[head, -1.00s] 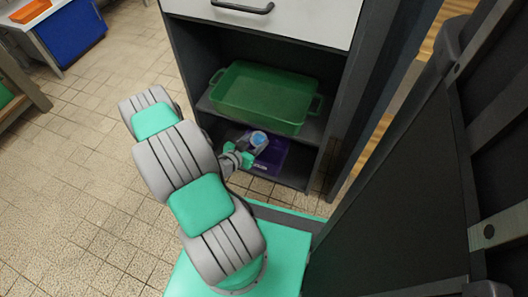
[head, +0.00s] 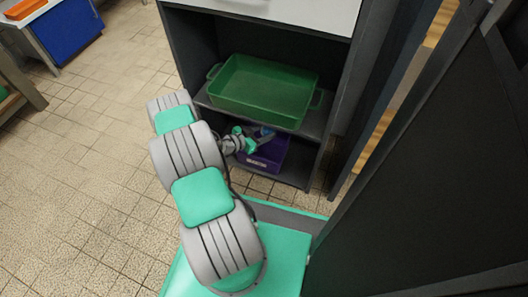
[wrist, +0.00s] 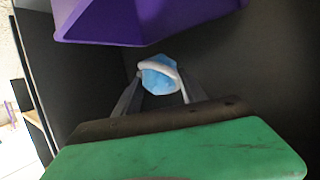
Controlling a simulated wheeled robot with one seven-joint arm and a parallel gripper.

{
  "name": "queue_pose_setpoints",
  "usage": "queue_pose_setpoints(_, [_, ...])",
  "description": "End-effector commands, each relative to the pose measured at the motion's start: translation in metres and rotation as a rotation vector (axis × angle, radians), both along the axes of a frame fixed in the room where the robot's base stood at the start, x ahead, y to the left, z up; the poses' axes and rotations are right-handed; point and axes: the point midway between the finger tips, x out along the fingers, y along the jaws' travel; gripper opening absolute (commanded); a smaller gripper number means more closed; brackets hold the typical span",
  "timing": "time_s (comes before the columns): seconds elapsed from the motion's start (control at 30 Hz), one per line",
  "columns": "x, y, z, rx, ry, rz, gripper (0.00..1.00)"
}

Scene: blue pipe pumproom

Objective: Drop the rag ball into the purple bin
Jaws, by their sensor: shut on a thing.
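The purple bin (head: 270,158) stands on the low shelf of the dark cabinet, under the green tray. In the wrist view its purple wall and rim (wrist: 150,22) fill the top of the picture. My gripper (head: 262,136) is inside the cabinet at the bin, its fingers pointing right. In the wrist view my gripper (wrist: 158,88) is shut on the blue and white rag ball (wrist: 159,76), held between the fingertips. In the head view the ball is mostly hidden. I cannot tell whether the ball is over the bin's opening or beside it.
A green tray (head: 228,99) sits on the shelf just above my gripper, leaving little headroom. The dark cabinet's right side panel (head: 337,110) is close. A white drawer front (head: 290,14) is above. Tiled floor (head: 80,180) lies open at the left.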

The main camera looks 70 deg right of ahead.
Motion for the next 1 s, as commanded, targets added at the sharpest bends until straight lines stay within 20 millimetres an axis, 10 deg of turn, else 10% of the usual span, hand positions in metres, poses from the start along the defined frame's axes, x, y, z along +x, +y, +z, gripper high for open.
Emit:
queue_pose_setpoints(0.33, [0.0004, -0.0004, -0.0119, -0.002, 0.000, 0.001, 0.06])
queue_pose_setpoints(0.37, [0.0004, -0.0004, -0.0119, -0.002, 0.000, 0.001, 0.49])
queue_pose_setpoints(0.67, [0.0003, -0.0003, -0.0121, -0.002, 0.000, 0.001, 0.74])
queue_pose_setpoints(1.0, [0.0056, 0.0063, -0.0074, 0.001, 0.000, 0.004, 0.74])
